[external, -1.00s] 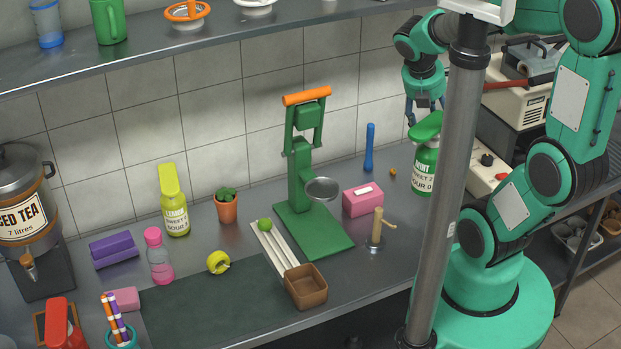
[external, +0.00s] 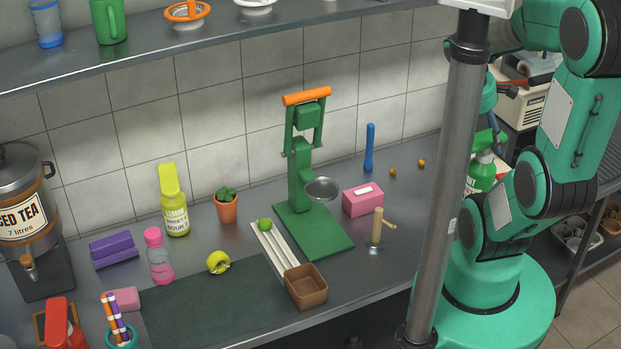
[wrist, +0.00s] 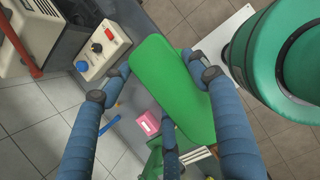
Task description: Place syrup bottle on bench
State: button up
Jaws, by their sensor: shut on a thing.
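The green syrup bottle with a mint label (external: 483,172) is at the right in the external view, partly hidden by the metal post and my arm. My gripper (external: 493,122) is above it and is shut on it. In the wrist view, my blue fingers (wrist: 158,72) stand around the bottle's green cap (wrist: 168,85), which hides most of the bottle. The bench (external: 395,205) lies to the left of the bottle in the external view. I cannot tell whether the bottle's base touches anything.
A cream machine (external: 520,105) stands behind my arm. Bare bench shows right of the pink box.

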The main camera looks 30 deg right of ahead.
jog(key=shift+s+d, duration=0.15)
jog(key=shift+s+f, duration=0.15)
jog(key=shift+f, duration=0.05)
notch_tip(320, 180, down, 18)
jog(key=shift+r, duration=0.2)
jog(key=shift+w+d, duration=0.1)
jog(key=shift+w, duration=0.1)
dwell(0.4)
jog(key=w+d+f, duration=0.1)
jog(key=w+d, duration=0.7)
jog(key=w, duration=0.5)
jog(key=shift+d+f+b, duration=0.25)
jog(key=shift+d+b, duration=0.05)
jog(key=shift+b, duration=0.05)
jog(key=shift+w, duration=0.1)
jog(key=shift+f+b, duration=0.45)
jog(key=shift+f, duration=1.3)
